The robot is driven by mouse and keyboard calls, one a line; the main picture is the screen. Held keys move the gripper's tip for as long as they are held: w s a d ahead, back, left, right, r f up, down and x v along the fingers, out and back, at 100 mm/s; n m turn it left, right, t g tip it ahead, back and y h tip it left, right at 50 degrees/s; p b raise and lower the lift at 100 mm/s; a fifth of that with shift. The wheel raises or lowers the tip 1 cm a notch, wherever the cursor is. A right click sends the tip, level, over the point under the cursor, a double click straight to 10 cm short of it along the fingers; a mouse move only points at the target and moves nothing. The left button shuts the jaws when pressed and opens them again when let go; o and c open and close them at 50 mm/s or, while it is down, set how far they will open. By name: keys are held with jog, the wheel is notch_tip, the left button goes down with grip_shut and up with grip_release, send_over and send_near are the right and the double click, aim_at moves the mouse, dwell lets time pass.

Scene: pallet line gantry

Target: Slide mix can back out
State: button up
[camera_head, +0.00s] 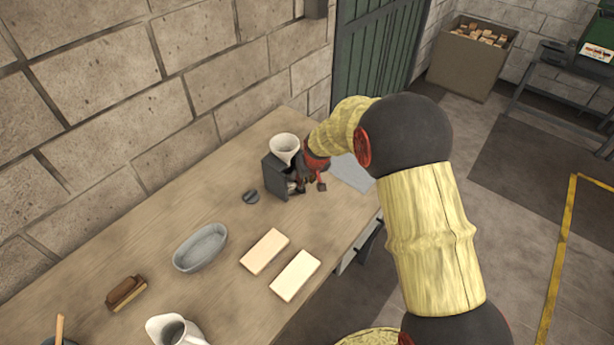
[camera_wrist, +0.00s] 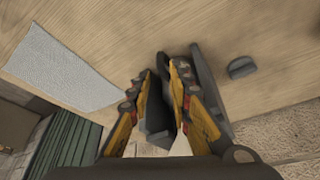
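A dark grey stand (camera_head: 275,177) is on the wooden bench near the wall, with a pale funnel-shaped cup (camera_head: 285,147) at its top. My gripper (camera_head: 299,184) is at the stand's open right side, below the cup. In the wrist view my gripper (camera_wrist: 163,82) has its two fingers apart, close to the stand's dark edge (camera_wrist: 205,75). A dark grey piece (camera_wrist: 156,115) shows between the fingers. I cannot tell whether it is the mix can or part of the stand, nor whether the fingers press on it. No mix can is clearly seen.
A small dark knob-like piece (camera_head: 251,196) lies left of the stand. A grey oval dish (camera_head: 201,247), two pale blocks (camera_head: 265,251), a brush (camera_head: 126,292) and a pitcher (camera_head: 174,331) are nearer. A light grey sheet (camera_wrist: 60,68) lies flat beside the stand.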

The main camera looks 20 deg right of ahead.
aim_at(291, 181)
dwell(0.3)
jog(key=shift+b+x, duration=0.3)
jog(key=shift+x, duration=3.55)
jog(key=c, duration=0.4)
grip_shut()
